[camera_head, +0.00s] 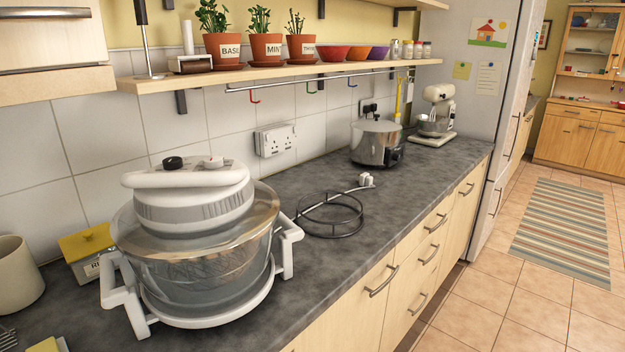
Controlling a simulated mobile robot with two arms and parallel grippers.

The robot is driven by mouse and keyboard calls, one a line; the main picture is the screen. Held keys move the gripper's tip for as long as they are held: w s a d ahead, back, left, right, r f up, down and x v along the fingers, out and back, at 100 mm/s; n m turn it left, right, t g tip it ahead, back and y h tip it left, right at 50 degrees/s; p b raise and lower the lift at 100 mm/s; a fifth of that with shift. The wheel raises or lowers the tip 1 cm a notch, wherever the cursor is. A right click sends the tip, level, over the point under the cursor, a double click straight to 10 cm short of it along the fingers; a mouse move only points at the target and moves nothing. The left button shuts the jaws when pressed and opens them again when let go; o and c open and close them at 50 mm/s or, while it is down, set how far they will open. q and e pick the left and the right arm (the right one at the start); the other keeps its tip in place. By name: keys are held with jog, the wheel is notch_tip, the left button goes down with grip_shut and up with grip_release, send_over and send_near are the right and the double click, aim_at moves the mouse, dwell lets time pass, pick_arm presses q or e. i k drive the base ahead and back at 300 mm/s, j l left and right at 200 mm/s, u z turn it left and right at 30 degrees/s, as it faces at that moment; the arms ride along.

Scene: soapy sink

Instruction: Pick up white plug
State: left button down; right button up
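The white plug (366,179) lies on the dark countertop (330,252), right of centre in the head view. A white double wall socket (275,140) is on the tiled wall behind, to the left of the plug. Neither of my grippers shows in this view.
A large glass-bowl cooker (193,245) with a white lid fills the left front of the counter. A slow cooker (377,142) stands behind the plug, and a stand mixer (437,108) farther right. A shelf with potted herbs (266,47) hangs above. Counter right of the plug is clear.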

aim_at(366, 180)
jog(key=i+l+u, duration=0.1)
jog(key=l+u, duration=0.15)
jog(key=u, duration=0.2)
jog(key=i+l+u, duration=0.1)
jog(key=l+u, duration=0.5)
jog(key=u, duration=0.25)
jog(key=i+l, duration=0.05)
